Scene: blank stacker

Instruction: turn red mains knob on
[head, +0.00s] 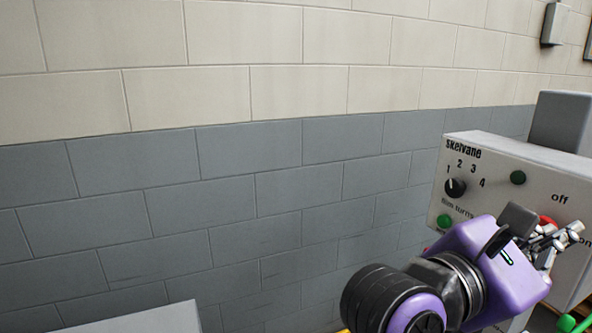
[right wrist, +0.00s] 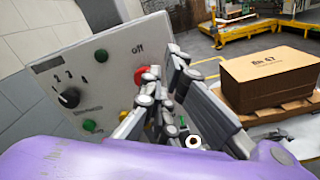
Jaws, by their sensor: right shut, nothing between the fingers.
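The red mains knob (right wrist: 141,75) is on the light grey control panel (right wrist: 55,76), below the word "off" in the right wrist view. In the head view only a sliver of the red knob (head: 547,220) shows behind my gripper. My right gripper (head: 577,230), on a purple wrist, is shut and empty in front of the panel. In the right wrist view its fingers (right wrist: 150,78) overlap the knob's right edge; whether they touch it I cannot tell. The knob's pointer is not clear. My left gripper is not in view.
The panel also carries a black dial (head: 455,187) with numbers and green buttons (head: 518,177). In the right wrist view a cardboard box (right wrist: 268,78) sits on a pallet at right, with yellow equipment (right wrist: 245,32) behind. A block wall (head: 250,190) stands behind the panel.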

